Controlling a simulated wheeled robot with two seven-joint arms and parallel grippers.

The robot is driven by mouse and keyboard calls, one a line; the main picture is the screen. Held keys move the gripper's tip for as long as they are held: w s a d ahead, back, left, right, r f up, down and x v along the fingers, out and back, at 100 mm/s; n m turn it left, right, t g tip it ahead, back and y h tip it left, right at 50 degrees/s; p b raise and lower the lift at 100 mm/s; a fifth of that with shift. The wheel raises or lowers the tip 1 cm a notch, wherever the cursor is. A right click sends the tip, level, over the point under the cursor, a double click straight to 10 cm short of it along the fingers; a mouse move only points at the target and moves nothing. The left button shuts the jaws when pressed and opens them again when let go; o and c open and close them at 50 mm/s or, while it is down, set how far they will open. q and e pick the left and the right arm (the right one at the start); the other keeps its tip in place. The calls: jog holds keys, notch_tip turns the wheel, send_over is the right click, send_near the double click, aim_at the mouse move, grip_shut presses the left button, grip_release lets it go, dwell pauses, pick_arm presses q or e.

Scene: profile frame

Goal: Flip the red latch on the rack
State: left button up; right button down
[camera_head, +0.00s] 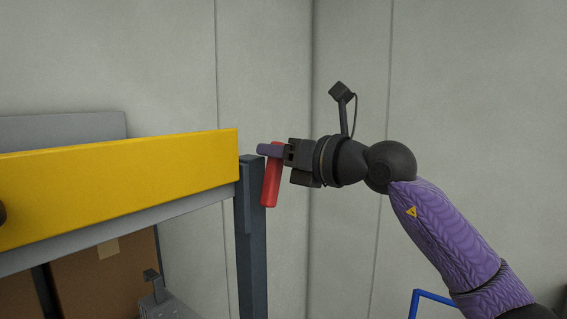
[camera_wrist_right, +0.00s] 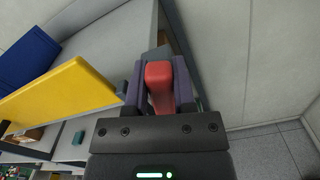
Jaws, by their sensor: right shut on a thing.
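The red latch (camera_head: 270,184) hangs at the right end of the rack, beside its dark grey upright post (camera_head: 252,235). It points down with a slight tilt. My right gripper (camera_head: 269,151) reaches in from the right and is shut on the upper part of the latch. In the right wrist view the red latch (camera_wrist_right: 160,85) sits between the two purple-grey fingers of the right gripper (camera_wrist_right: 160,92). The latch's mounting on the post is hidden by the fingers. My left gripper does not show in the head view.
A yellow beam (camera_head: 120,185) of the rack runs left from the post; it also shows in the right wrist view (camera_wrist_right: 62,92). Brown boxes (camera_head: 105,275) stand below it. Pale walls stand behind. A blue frame (camera_head: 430,297) shows at the lower right.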

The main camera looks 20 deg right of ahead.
jog(key=shift+s+a+r+n+b, duration=0.1)
jog(key=shift+s+a+n+b, duration=0.3)
jog(key=shift+n, duration=0.45)
jog(key=shift+s+a+n+b, duration=0.3)
jog(key=shift+a+n+b, duration=0.2)
jog(key=shift+n, duration=0.35)
jog(key=shift+c, duration=2.2)
grip_release()
jog(key=shift+s, duration=0.1)
jog(key=b+v, duration=0.4)
jog(key=v, duration=0.5)
jog(key=shift+s+d+b, duration=0.3)
